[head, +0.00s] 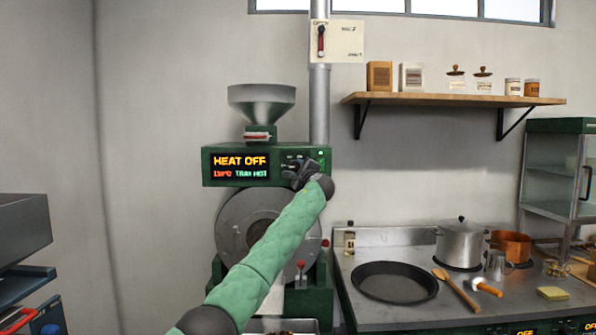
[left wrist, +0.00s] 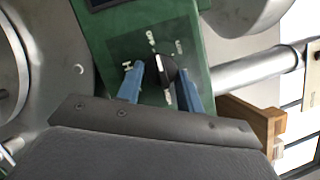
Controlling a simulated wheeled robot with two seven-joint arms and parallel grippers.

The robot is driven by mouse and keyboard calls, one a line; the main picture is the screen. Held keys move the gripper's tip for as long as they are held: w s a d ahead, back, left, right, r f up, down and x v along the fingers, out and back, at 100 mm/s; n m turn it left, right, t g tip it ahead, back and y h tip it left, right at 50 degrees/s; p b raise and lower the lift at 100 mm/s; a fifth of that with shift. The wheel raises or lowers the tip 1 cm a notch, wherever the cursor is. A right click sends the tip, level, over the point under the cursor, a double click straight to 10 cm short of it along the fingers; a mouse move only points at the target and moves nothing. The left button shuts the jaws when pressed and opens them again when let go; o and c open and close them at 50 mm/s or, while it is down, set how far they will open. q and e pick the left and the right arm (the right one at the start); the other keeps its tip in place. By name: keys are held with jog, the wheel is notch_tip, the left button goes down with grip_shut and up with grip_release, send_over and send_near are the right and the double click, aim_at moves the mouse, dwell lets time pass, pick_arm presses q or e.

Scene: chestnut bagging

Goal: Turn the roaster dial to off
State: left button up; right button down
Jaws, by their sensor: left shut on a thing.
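The green roaster (head: 262,150) stands against the wall, and its display (head: 240,167) reads "HEAT OFF" with a smaller temperature and tray line below. The roaster dial (left wrist: 158,71) is a dark knob with a light pointer line on the green panel, with small labels around it. My left gripper (left wrist: 154,80) has its blue fingers on both sides of the dial and is shut on it. In the head view the left gripper (head: 306,174) covers the dial on the panel's right side. My right gripper is in neither view.
A steel counter (head: 352,275) to the right holds a black pan (head: 395,283), a steel pot (head: 460,242), a copper pot (head: 511,246) and a wooden spoon (head: 458,290). A wooden shelf (head: 450,98) with jars hangs above. A vertical pipe (head: 319,105) rises behind the roaster.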

pick_arm(q)
jog(key=o, duration=1)
jog(key=shift+a, duration=0.1)
jog(key=shift+s+d+f, duration=0.2)
jog(key=shift+s, duration=0.15)
jog(key=shift+b+v, duration=0.95)
jog(key=shift+v, duration=2.5)
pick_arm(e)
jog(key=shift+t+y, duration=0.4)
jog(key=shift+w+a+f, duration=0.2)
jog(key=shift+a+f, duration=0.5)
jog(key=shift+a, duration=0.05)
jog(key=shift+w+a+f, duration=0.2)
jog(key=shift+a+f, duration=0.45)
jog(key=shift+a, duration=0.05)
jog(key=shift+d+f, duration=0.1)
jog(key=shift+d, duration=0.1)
